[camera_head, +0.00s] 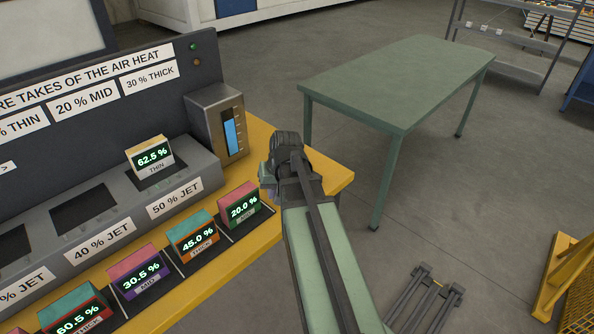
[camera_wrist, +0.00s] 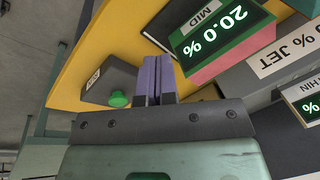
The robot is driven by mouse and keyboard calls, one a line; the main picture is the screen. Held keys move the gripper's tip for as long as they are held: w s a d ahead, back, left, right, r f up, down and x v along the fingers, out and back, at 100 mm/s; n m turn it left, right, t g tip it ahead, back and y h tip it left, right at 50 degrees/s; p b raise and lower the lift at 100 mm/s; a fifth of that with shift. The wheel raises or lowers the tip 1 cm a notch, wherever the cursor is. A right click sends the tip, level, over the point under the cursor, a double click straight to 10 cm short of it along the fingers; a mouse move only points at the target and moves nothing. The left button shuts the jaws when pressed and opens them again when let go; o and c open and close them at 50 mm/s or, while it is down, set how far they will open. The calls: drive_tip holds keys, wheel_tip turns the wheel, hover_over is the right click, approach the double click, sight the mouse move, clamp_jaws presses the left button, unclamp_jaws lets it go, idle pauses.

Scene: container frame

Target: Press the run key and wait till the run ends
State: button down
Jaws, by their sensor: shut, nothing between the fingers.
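The run key appears to be the green round button (camera_wrist: 118,99) on a small dark box with a small label, in the wrist view on the yellow bench (camera_wrist: 95,40). The label is too small to read surely. My gripper (camera_wrist: 153,62) is shut and empty, its two purple fingers together beside the box, and the green button lies just left of them. I cannot tell whether the fingers touch the box; they do not cover the button. In the head view my arm hides the key and fingertips.
A block reading 62.5 % THIN (camera_head: 151,157) sits in the 50 % JET slot. Several coloured blocks, including 20.0 % MID (camera_head: 239,205), line the bench front. A metal gauge (camera_head: 217,123) with a blue column stands behind. Small green and orange lamps show on the panel. A green table (camera_head: 400,75) stands right.

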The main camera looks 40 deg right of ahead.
drive_tip(key=w+d+r+t, duration=0.2)
drive_tip(key=w+d+t, duration=0.1)
drive_tip(key=d, duration=0.5)
drive_tip(key=w+d+r+m+t, duration=0.1)
drive_tip(key=w+d+r+t, duration=0.2)
drive_tip(key=w+d, duration=0.3)
drive_tip(key=d, duration=0.3)
drive_tip(key=shift+r+t, duration=0.15)
drive_tip(key=shift+t, duration=0.25)
drive_tip(key=shift+a, duration=0.1)
wheel_tip(320, 180, down, 9)
drive_tip(key=b, duration=0.8)
drive_tip(key=shift+b, duration=0.3)
drive_tip(key=shift+f+b, duration=0.35)
